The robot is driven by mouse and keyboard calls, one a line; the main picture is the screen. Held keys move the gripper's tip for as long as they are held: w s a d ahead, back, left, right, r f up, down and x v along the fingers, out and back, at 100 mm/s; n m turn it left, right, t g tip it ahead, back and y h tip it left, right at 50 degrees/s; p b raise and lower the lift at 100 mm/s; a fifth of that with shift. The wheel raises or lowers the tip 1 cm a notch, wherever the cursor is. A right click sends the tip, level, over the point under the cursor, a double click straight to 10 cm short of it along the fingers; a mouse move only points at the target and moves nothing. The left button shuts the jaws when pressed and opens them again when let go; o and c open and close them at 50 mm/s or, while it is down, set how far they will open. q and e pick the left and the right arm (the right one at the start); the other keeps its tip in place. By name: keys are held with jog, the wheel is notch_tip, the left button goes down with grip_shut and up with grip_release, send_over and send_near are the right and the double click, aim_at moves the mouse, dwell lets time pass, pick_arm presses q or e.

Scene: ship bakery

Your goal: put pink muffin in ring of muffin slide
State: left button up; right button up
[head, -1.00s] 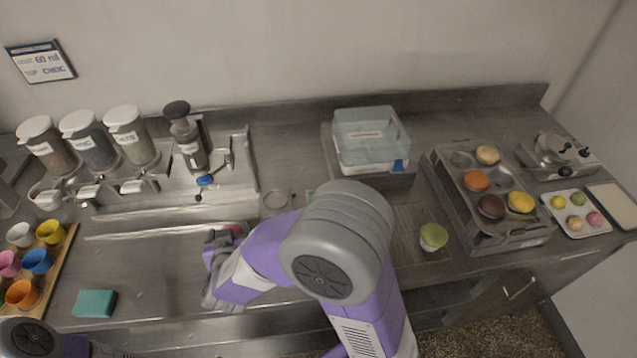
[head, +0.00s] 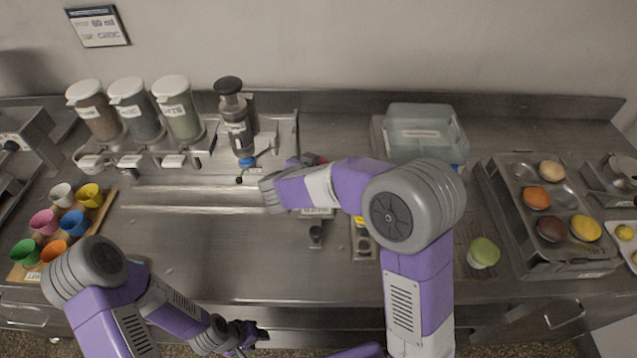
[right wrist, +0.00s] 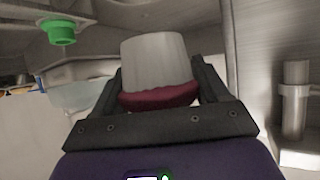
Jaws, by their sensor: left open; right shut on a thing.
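The pink muffin, with a white cup and a dark pink top, is held between the two fingers of my right gripper (right wrist: 158,88) in the right wrist view. Its cup (right wrist: 155,60) points up in that picture. In the head view my right gripper (head: 305,162) is over the back of the counter, just right of the dispenser with the black cap; the muffin is mostly hidden there. My left gripper (head: 244,336) is open and empty at the counter's front edge. I cannot make out the slide's ring clearly; my right arm covers part of that area.
Several lidded jars (head: 140,108) and a black-capped dispenser (head: 235,120) stand at the back left. Coloured cups (head: 76,222) stand at left. A clear bin (head: 425,135), a green muffin (head: 483,252) and a muffin tray (head: 522,175) are at right.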

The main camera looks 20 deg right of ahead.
jog(key=shift+f, duration=2.7)
jog(key=shift+f+b, duration=0.15)
jog(key=shift+b, duration=0.4)
jog(key=o, duration=0.8)
jog(key=shift+r+p, duration=0.25)
jog(key=shift+p, duration=0.15)
jog(key=v, duration=1.2)
